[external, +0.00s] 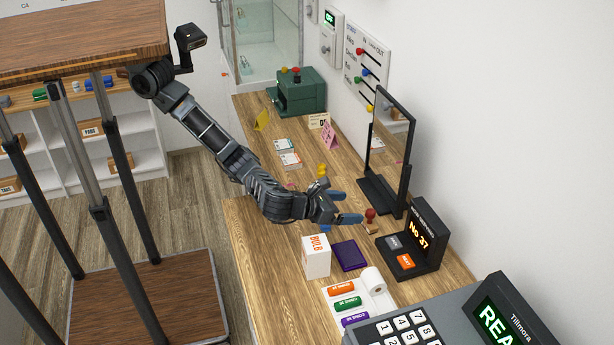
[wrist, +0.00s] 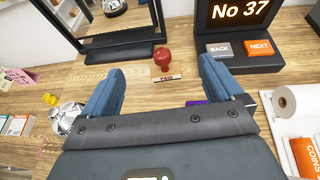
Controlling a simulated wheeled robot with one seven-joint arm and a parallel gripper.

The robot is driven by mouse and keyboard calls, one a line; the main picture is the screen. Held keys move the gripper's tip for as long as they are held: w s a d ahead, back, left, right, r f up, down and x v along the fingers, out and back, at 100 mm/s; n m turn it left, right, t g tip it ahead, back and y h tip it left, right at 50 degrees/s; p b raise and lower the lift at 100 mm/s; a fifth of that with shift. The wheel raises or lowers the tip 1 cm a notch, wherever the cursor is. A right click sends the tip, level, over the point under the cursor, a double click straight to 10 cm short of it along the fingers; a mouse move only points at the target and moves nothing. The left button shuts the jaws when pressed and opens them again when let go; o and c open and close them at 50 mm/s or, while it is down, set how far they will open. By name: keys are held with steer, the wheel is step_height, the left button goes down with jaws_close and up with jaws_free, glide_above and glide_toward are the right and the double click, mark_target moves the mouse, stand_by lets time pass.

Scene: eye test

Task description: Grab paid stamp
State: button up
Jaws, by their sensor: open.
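The paid stamp (external: 370,219) has a red knob handle and stands upright on the wooden counter, between the mirror and the number display. In the wrist view the paid stamp (wrist: 163,60) shows a red knob over a light base with red lettering. My gripper (external: 341,208) is open, its two blue fingers apart. In the wrist view my gripper (wrist: 160,78) has the stamp ahead of it, between the lines of the two fingers and beyond their tips. Nothing is held.
The mirror (external: 394,128) stands behind the stamp, and the display with No 37 (external: 420,235) to its right. A purple pad (external: 349,256), a BULB box (external: 316,257) and a paper roll (external: 373,281) are on the near counter. A silver bell (wrist: 66,117) is left of my fingers.

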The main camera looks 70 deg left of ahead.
glide_toward(367, 223)
steer(key=shift+w+a, duration=0.15)
steer(key=shift+w, duration=0.5)
steer(key=shift+w+a+f, duration=0.1)
steer(key=shift+w+f, duration=0.55)
steer(key=shift+w, duration=0.1)
steer(key=shift+b+x, duration=0.3)
steer(key=shift+x, duration=2.7)
steer(key=c, duration=1.1)
